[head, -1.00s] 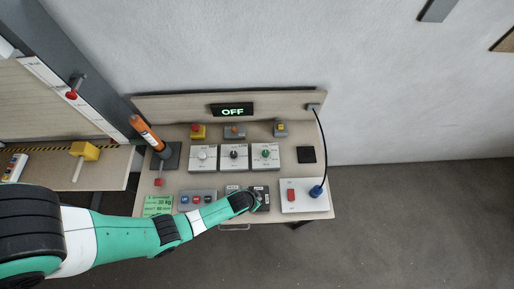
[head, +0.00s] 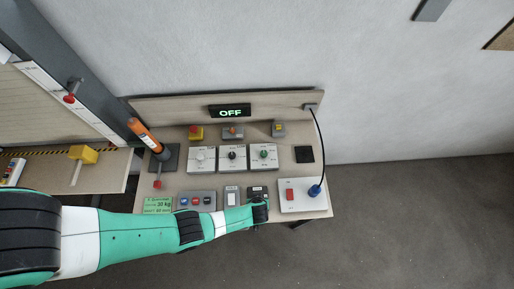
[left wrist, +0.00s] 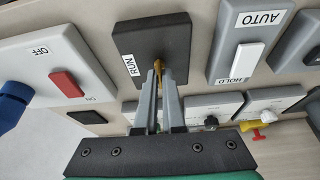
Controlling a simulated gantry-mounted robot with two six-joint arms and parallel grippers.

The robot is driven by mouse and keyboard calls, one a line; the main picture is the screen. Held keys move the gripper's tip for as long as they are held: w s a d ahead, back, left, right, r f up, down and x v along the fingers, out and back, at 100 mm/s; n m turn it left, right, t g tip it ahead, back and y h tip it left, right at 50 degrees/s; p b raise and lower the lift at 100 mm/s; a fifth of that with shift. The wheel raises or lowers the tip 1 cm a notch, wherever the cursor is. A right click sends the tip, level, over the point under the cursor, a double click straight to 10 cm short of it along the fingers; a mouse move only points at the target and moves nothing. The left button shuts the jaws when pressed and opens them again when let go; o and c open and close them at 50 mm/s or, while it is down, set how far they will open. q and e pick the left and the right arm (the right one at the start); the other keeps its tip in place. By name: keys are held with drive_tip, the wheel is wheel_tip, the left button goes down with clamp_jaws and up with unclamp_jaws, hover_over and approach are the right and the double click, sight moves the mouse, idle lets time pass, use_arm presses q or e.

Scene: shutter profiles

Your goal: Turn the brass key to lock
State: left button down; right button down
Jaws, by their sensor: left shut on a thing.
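The brass key (left wrist: 158,65) sticks out of a black key-switch box (left wrist: 140,37) with a white RUN label beside it. My left gripper (left wrist: 159,82) has its two grey fingers closed on the key, and they hide most of it. I cannot tell the key's exact angle. In the head view the black box (head: 254,190) stands at the front of the panel, and my left arm's end (head: 260,212) covers its near part. The key is not visible there. My right gripper is not in view.
The AUTO/HOLD rocker box (head: 232,196) is close beside the key switch. The white box with a red switch (head: 290,195) and blue plug (head: 315,190) is on the other side. Dial boxes (head: 233,157) stand behind. A display (head: 231,111) reads OFF.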

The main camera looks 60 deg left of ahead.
use_arm(q)
drive_tip(key=shift+n, duration=0.3)
drive_tip(key=c, duration=1)
unclamp_jaws()
